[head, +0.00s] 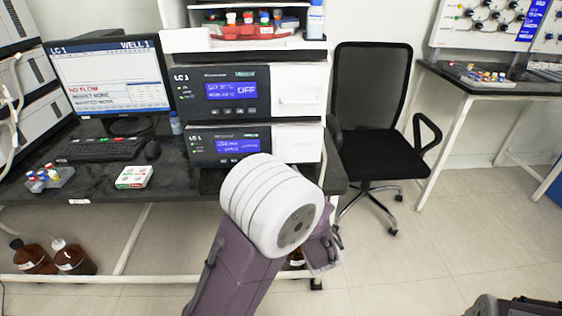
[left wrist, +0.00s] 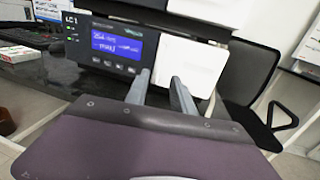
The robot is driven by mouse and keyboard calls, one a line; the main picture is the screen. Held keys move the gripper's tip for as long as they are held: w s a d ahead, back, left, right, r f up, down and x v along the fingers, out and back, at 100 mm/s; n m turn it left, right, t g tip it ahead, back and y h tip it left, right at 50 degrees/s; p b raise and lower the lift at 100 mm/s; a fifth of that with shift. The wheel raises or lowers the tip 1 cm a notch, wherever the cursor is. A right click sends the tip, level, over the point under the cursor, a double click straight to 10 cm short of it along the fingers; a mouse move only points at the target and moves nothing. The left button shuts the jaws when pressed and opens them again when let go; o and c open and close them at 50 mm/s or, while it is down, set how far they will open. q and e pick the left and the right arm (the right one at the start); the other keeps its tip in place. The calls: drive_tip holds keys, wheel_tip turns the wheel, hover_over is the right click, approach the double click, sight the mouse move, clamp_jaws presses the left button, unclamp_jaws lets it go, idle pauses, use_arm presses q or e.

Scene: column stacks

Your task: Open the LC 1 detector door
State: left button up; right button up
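The LC 1 stack holds an upper module (head: 222,92) with a blue display showing OFF, and a lower module (head: 223,146) with a smaller blue display. Each has a white door on its right: the upper door (head: 298,90) and the lower door (head: 298,142). Both look closed. In the left wrist view, my left gripper (left wrist: 160,86) is open and empty, its two fingers pointing at an LC 1 module front (left wrist: 118,48) near the left edge of its white door (left wrist: 188,62). I cannot tell whether they touch. In the head view its fingers are hidden.
A monitor (head: 110,75) and keyboard (head: 103,148) stand left on the black bench (head: 97,188). A green-and-white box (head: 134,177) and a vial rack (head: 49,179) lie near its front edge. A black chair (head: 372,115) stands right of the stack.

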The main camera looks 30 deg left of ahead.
sight(278, 153)
use_arm(q)
drive_tip(key=b+x, duration=0.1)
drive_tip(key=x, duration=0.8)
drive_tip(key=shift+r, duration=0.1)
drive_tip(key=shift+c, duration=0.3)
clamp_jaws()
idle(0.8)
